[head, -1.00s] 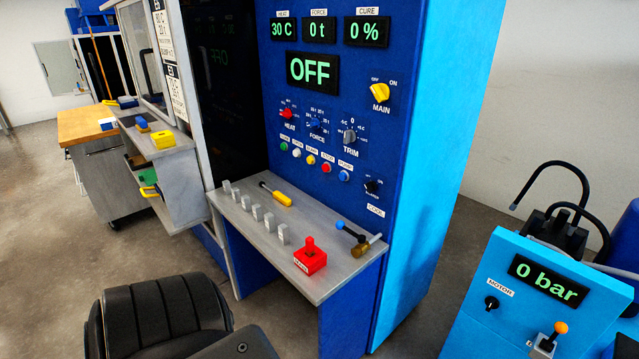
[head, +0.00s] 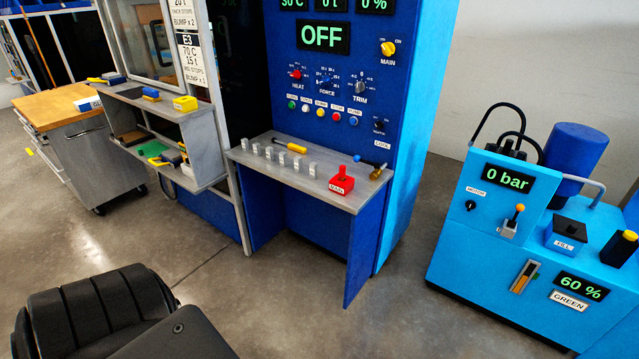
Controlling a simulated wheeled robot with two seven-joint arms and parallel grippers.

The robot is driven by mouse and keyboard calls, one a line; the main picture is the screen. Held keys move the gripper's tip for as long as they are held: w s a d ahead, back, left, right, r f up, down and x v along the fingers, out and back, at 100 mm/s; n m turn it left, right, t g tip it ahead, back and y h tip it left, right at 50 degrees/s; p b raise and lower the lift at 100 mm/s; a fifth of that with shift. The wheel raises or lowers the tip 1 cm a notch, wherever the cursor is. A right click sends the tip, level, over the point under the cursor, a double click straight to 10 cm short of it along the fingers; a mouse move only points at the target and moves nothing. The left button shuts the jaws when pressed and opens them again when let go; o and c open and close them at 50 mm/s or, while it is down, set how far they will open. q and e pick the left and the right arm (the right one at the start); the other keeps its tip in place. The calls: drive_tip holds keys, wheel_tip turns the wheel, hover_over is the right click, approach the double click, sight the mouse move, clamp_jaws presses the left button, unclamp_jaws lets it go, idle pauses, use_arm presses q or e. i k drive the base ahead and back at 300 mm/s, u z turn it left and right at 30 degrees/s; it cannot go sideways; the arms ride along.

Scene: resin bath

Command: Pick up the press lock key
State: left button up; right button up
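A red block (head: 341,183) with a small upright red piece on top and a white label on its front stands near the right end of the grey shelf (head: 262,163) of the blue press. It is the only thing here that looks like the press lock key, but I cannot tell whether the top piece comes apart from the block. The press display (head: 325,37) reads OFF. Neither of my grippers is in view.
On the shelf are several small grey blocks (head: 284,161), a yellow-handled tool (head: 292,147) and a brass-headed hammer (head: 377,173). A light-blue pump unit (head: 462,240) stands to the right. A wooden-topped cart (head: 60,109) stands left. Floor before the press is clear.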

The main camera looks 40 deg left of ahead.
sight(341, 178)
drive_tip(key=z, duration=0.1)
drive_tip(key=k, duration=0.1)
drive_tip(key=u, duration=0.9)
